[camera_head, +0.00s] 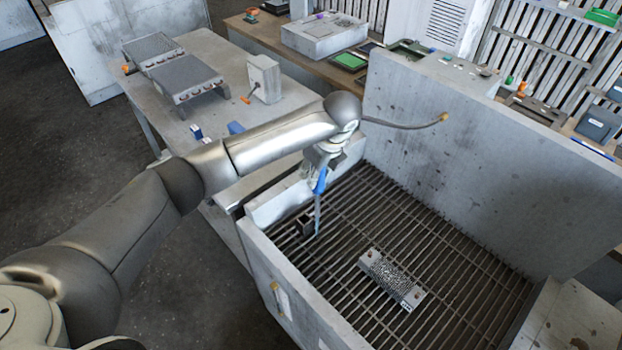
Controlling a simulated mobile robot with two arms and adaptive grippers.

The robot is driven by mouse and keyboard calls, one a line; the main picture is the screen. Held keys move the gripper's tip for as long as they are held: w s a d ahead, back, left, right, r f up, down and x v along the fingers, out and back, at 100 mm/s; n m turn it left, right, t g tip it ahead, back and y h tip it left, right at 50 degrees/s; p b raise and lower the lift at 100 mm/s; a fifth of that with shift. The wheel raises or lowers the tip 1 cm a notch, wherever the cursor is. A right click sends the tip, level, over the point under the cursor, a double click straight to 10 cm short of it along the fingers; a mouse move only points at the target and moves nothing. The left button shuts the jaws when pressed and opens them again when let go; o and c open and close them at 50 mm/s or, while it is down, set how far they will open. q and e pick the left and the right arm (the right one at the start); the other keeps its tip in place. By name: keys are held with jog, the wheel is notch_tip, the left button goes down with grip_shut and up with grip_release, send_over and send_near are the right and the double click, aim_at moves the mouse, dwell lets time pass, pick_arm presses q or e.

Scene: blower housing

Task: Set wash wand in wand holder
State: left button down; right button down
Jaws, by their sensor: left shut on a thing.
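The wash wand has a blue handle (320,183) and a thin pale shaft that points down into the grated basin. My left gripper (322,168) is shut on the wand near the top of its handle, and the wand hangs almost upright. A small dark open box (304,222), which looks like the wand holder, sits inside the basin by its left wall. The wand's lower end is just right of this box in the picture; I cannot tell whether they touch. The wand's top is partly hidden by my gripper. My right gripper is not in view.
The basin (470,165) has high grey walls and a bar grate floor. A finned metal block (392,279) lies on the grate. A dark hose (405,127) with a yellow tip juts over the basin. A table (215,110) with finned units and a grey box stands behind my arm.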

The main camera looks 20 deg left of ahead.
pick_arm(q)
jog(key=a, duration=0.2)
jog(key=w+a, duration=0.1)
jog(key=a, duration=0.1)
dwell(0.3)
jog(key=shift+f, duration=0.1)
dwell(0.3)
jog(key=shift+w+f+b, duration=0.15)
jog(key=shift+f+b, duration=0.3)
jog(key=shift+f, duration=0.75)
jog(key=shift+w+f+b, duration=0.1)
jog(key=shift+f+b, duration=0.3)
jog(key=shift+f, duration=0.75)
jog(key=shift+r, duration=0.1)
jog(key=shift+a+p, duration=0.1)
jog(key=shift+p, duration=0.4)
jog(key=shift+f, duration=0.25)
